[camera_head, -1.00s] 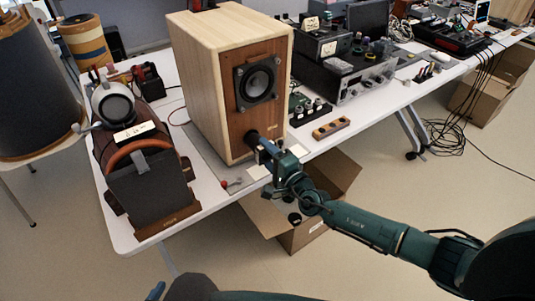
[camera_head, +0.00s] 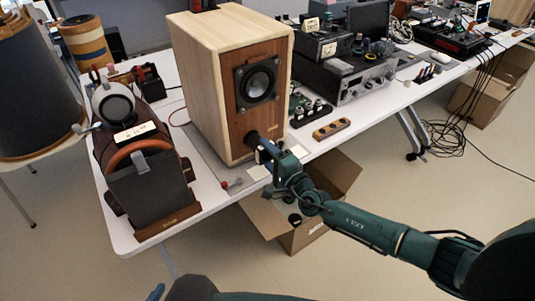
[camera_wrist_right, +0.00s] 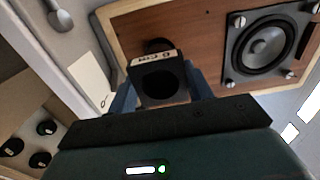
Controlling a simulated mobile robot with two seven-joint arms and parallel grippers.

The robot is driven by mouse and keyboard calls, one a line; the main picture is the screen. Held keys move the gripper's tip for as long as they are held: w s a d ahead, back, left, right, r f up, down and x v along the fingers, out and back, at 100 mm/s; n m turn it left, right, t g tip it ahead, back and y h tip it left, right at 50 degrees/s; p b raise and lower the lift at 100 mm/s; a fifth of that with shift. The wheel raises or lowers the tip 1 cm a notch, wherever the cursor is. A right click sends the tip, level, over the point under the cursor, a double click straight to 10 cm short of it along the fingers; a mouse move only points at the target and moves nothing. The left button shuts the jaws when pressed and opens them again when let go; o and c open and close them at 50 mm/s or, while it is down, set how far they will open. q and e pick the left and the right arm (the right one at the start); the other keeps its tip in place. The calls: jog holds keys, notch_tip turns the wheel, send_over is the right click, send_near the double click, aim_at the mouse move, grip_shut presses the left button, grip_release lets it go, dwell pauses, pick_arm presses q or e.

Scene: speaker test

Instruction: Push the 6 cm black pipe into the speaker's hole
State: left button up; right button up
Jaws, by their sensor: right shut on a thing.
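The wooden speaker (camera_head: 203,83) stands upright on the white table, its brown front facing right, with a round driver (camera_head: 257,81) above. My right gripper (camera_head: 266,150) is at the lower front of the speaker, shut on the black pipe (camera_head: 252,138). The pipe points at the lower left part of the front, where the hole is. In the wrist view the labelled pipe (camera_wrist_right: 160,83) sits between my blue fingers, its open end facing the camera. A dark round shape (camera_wrist_right: 156,46), the hole or the pipe's far end, shows beyond it. How deep the pipe sits is hidden. My left gripper is not in view.
A small wooden block (camera_head: 331,129), a black strip with knobs (camera_head: 311,114) and audio gear (camera_head: 345,75) lie to the right. An open cardboard box (camera_head: 300,232) is below the table edge.

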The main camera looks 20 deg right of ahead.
aim_at(257, 142)
jog(key=shift+w+a, duration=0.15)
jog(key=shift+w, duration=0.25)
dwell(0.3)
jog(key=shift+b+x, duration=0.65)
jog(key=shift+x, duration=0.4)
dwell(0.6)
jog(key=shift+b+x, duration=0.6)
jog(key=shift+x, duration=0.55)
dwell(0.4)
jog(key=o, duration=1)
jog(key=shift+w+r, duration=0.1)
jog(key=shift+o, duration=0.9)
jog(key=shift+r, duration=0.15)
